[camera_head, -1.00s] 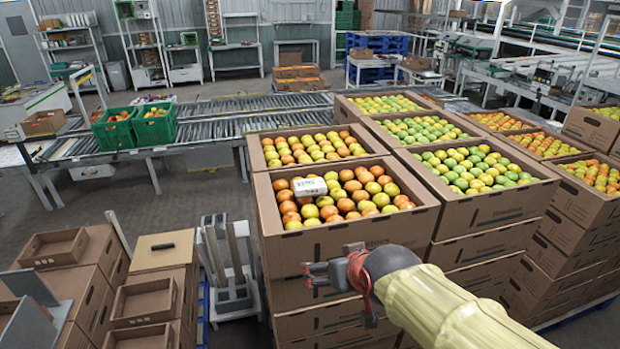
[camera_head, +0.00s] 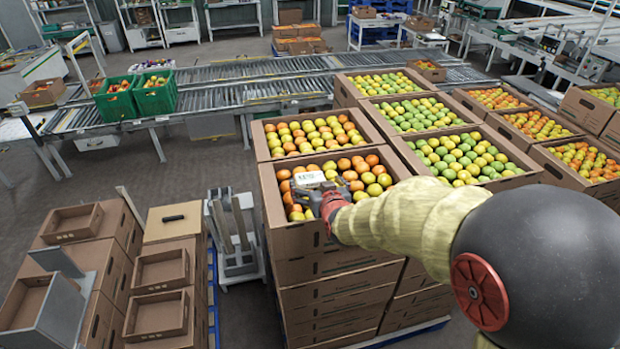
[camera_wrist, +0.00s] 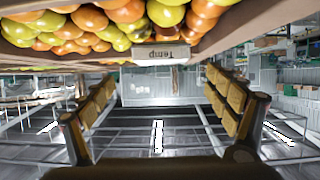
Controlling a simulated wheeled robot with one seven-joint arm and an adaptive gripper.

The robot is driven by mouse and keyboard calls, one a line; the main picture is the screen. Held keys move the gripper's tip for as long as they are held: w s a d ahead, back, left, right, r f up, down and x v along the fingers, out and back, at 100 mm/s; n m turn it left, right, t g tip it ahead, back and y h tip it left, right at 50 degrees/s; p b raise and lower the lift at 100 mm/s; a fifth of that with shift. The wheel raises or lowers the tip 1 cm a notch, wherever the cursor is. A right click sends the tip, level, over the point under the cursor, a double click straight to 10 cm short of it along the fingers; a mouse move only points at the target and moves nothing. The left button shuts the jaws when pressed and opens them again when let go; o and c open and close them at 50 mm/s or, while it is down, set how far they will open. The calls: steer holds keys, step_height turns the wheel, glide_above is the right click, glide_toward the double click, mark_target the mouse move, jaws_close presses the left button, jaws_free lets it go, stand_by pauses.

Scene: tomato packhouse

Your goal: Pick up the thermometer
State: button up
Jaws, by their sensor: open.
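The thermometer, a small white box (camera_head: 310,178), lies on the orange and yellow-green tomatoes in the front-left carton (camera_head: 290,240). In the wrist view the thermometer (camera_wrist: 160,53) shows upside-down "Temp" lettering on its pale face, with tomatoes behind it. My gripper (camera_head: 312,196) is at the near side of the thermometer, over the carton, and partly covers it in the head view. In the wrist view my gripper (camera_wrist: 159,84) has its two padded fingers wide apart, with nothing between them. The thermometer appears just beyond the fingertips, roughly centred; the exact distance is unclear.
More tomato cartons (camera_head: 405,112) stand behind and to the right. Empty cartons (camera_head: 160,312) and a grey metal stand (camera_head: 236,242) are at left. A roller conveyor (camera_head: 250,88) carrying green crates (camera_head: 154,95) runs behind. Grey floor shows between.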

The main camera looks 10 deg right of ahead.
mark_target(311, 179)
steer(key=shift+f+p+x, duration=0.25)
steer(key=shift+p+x, duration=0.25)
steer(key=shift+x, duration=0.95)
steer(key=shift+f+p+x, duration=0.2)
steer(key=shift+p+x, duration=0.25)
steer(key=shift+x, duration=1)
steer(key=shift+s+a, duration=0.15)
steer(key=shift+s, duration=0.05)
steer(key=c, duration=0.4)
steer(key=c, duration=1)
steer(key=shift+r, duration=0.1)
